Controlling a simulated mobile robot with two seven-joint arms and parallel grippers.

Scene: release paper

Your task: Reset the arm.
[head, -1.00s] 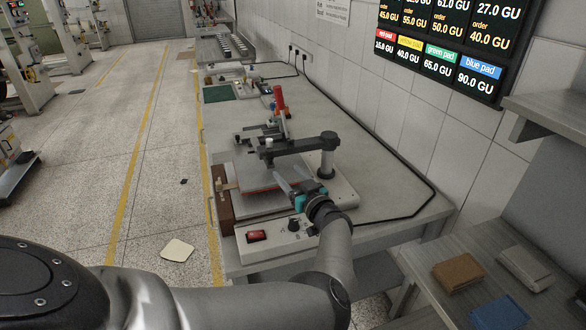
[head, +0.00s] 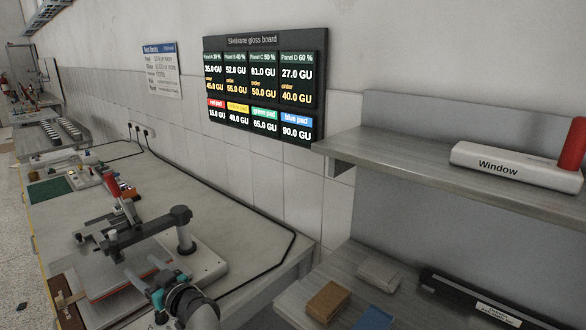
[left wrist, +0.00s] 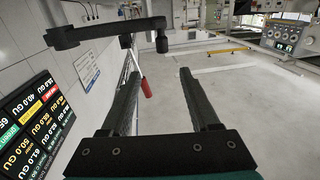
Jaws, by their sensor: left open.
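My left gripper (head: 148,276) is over the front of the bench machine (head: 205,262) in the head view. Its two grey fingers are apart, with nothing seen between them. In the left wrist view the gripper (left wrist: 157,82) also shows its fingers spread and empty. The machine's dark overhead arm (head: 150,230) on its post lies just beyond the fingers, and it crosses the top of the left wrist view (left wrist: 95,32). A flat plate with a reddish edge (head: 115,290) lies below. My right gripper is not in view.
A gloss board (head: 265,85) hangs on the wall. At right, a shelf (head: 420,170) carries a white block marked "Window" (head: 515,167). Below are a brown pad (head: 327,301), a grey pad (head: 379,273) and a blue pad (head: 374,319). The bench middle (head: 165,190) is mostly clear.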

